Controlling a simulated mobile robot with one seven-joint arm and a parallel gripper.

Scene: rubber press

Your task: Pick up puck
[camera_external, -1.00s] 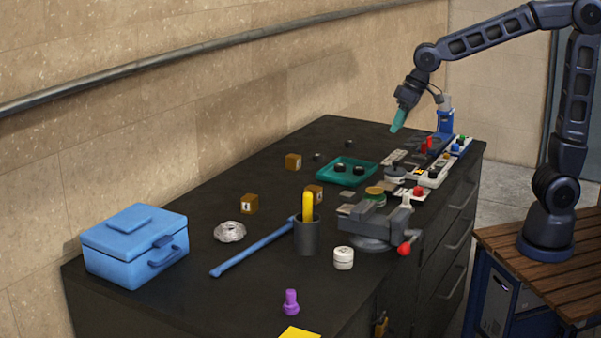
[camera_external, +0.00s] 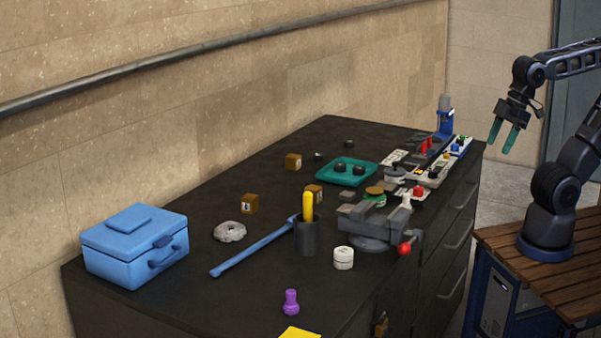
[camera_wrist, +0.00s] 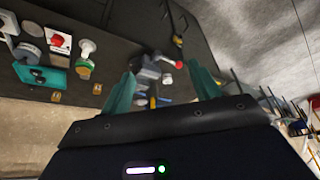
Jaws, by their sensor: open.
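Small dark pieces that look like pucks (camera_external: 359,170) lie in a teal tray (camera_external: 371,182) on the black bench. I cannot tell which one is the puck meant. The tray also shows at the left of the wrist view (camera_wrist: 57,80), with dark pieces (camera_wrist: 38,75) in it. My gripper (camera_external: 499,148) is open and empty, in the air to the right of the bench, well away from the tray. In the wrist view, its two teal fingers (camera_wrist: 163,80) stand wide apart.
A grey vise (camera_external: 372,222) with a red knob stands at the bench's front right edge. Panels with coloured buttons (camera_external: 432,176) lie behind it. A dark cup (camera_external: 307,238), a blue bar (camera_external: 250,248) and a blue toolbox (camera_external: 135,245) are further left. Wooden cubes (camera_external: 293,161) sit near the wall.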

